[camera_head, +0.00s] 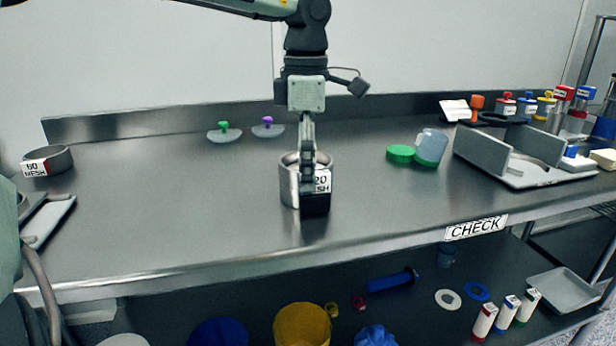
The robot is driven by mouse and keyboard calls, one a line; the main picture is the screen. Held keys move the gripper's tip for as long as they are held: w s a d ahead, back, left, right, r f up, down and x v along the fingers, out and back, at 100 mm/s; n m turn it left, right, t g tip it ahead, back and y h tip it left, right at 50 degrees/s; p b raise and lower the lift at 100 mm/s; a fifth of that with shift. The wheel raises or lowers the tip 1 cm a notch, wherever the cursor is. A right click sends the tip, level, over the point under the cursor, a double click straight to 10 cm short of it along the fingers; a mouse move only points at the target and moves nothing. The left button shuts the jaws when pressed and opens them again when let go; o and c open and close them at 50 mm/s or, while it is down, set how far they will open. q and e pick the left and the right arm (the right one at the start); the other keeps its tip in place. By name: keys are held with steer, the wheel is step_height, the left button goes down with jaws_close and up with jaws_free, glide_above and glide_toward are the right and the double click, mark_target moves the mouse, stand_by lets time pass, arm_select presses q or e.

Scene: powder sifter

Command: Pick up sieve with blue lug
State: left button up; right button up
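A round metal sieve (287,188) with a white label reading "20" and part of "MESH" sits near the middle of the bench. A dark block shows below its label; I cannot tell whether it is part of the sieve. My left gripper (307,172) points down at this sieve, its fingers overlapping the rim and hiding part of it. The fingers are seen nearly edge-on, so their gap and any contact are unclear. Another metal sieve (61,160), labelled "60 MESH", sits at the far left. No blue lug is clearly visible on either sieve. My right gripper is not in view.
A green lid (401,153) and a clear jar (431,146) stand right of the middle. A grey tray station (533,172) stands at the right, with coloured-cap bottles behind. Two clear scoops (224,136) lie at the back. The lower shelf (400,318) holds assorted items.

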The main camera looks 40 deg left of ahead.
arm_select(q)
step_height(320, 180, up, 10)
stand_by(0.6)
stand_by(1.8)
steer(key=shift+f, duration=0.2)
stand_by(2.5)
